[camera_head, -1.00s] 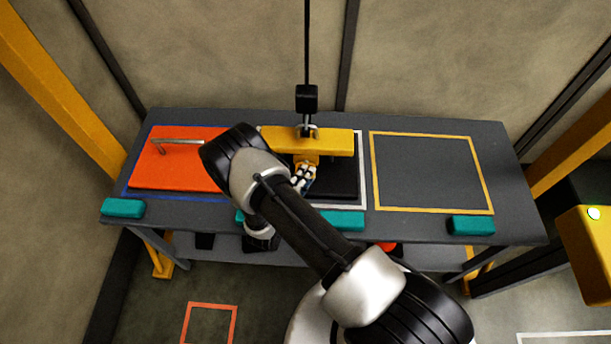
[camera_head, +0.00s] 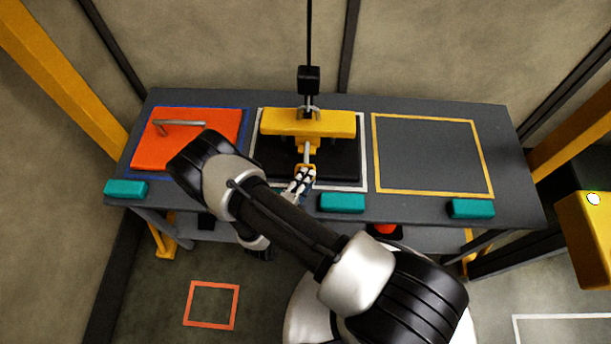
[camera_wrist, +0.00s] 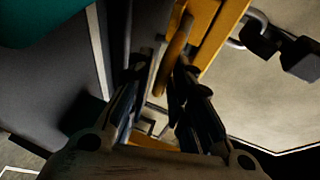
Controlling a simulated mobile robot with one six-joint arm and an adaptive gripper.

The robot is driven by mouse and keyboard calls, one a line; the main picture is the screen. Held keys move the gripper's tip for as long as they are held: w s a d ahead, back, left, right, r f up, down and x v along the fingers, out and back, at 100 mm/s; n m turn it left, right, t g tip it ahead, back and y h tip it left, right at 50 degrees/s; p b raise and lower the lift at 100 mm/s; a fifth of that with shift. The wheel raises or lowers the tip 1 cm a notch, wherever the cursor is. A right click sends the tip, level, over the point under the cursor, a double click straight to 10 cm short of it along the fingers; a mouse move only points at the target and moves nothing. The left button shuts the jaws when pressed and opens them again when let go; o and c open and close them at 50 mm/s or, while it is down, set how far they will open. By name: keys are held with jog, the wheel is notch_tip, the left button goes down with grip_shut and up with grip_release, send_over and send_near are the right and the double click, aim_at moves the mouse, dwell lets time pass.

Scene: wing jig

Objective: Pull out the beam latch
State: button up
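The yellow beam (camera_head: 310,122) lies across a black block (camera_head: 340,160) at the middle of the bench. The beam latch (camera_head: 307,153) is a pale rod with a yellow handle, and it sticks out from the yellow bracket under the beam toward the near side. My gripper (camera_head: 303,174) is at the handle end, in front of the beam. In the wrist view my gripper's fingers (camera_wrist: 163,82) are on either side of the latch handle (camera_wrist: 175,52) and close on it. The fingers hide part of the handle.
A black hoist hook (camera_head: 308,82) hangs at the beam's top. An orange panel (camera_head: 172,150) with a grey handle is on the left. A yellow-outlined area (camera_head: 430,155) on the right is empty. Teal blocks (camera_head: 342,203) line the near edge.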

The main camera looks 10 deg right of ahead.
jog(key=shift+o, duration=1.4)
jog(key=shift+s+f, duration=0.1)
jog(key=v, duration=1.2)
